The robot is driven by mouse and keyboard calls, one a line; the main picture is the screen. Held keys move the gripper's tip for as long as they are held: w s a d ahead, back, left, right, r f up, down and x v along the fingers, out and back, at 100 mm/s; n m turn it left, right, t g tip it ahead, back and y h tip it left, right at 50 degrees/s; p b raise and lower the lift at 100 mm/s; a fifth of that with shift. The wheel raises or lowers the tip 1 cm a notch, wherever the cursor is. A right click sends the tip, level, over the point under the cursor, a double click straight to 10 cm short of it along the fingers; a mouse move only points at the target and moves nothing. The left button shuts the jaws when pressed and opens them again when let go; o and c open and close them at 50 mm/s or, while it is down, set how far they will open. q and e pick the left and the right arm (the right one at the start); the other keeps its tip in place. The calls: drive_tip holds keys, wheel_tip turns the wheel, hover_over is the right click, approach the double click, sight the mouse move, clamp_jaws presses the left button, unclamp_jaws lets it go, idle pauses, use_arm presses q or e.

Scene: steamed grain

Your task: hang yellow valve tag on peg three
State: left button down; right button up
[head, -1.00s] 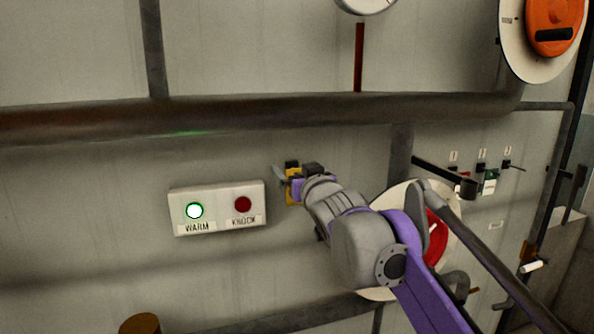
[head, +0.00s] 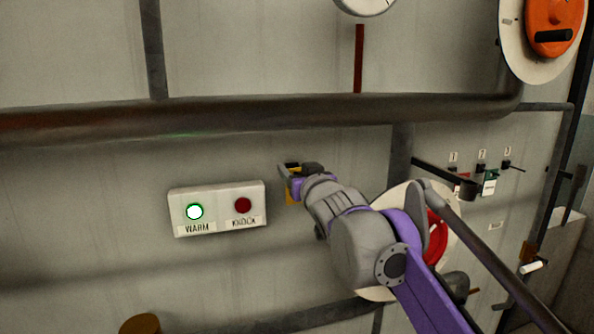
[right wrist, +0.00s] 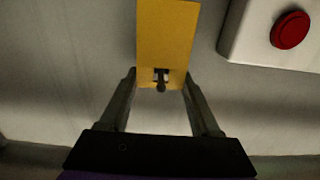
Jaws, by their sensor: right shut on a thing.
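The yellow valve tag (right wrist: 165,38) is a flat yellow plate in the right wrist view, with a small dark fitting at its near edge. My right gripper (right wrist: 160,77) is shut on it, one finger on each side. In the head view my right gripper (head: 289,174) is near the wall, just right of the button panel, and mostly hides the yellow tag (head: 291,199). Peg three (head: 507,164) is a small dark peg below a label 3 at the far right. It looks bare, well away from the gripper. My left gripper is not in view.
A white panel (head: 217,190) holds a lit WARM button and a red KNOCK button. A thick pipe (head: 250,112) runs above the gripper. A dark bar (head: 440,174) and a red wheel (head: 437,238) lie between gripper and pegs.

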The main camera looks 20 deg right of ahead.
sight(297, 170)
drive_tip(key=shift+s, duration=0.25)
idle(0.3)
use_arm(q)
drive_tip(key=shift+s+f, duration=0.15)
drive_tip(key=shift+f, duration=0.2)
use_arm(e)
drive_tip(key=shift+s, duration=1.5)
use_arm(q)
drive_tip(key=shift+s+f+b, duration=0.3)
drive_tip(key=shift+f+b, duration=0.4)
drive_tip(key=shift+b, duration=0.05)
use_arm(e)
drive_tip(key=s, duration=0.6)
drive_tip(key=shift+d, duration=0.15)
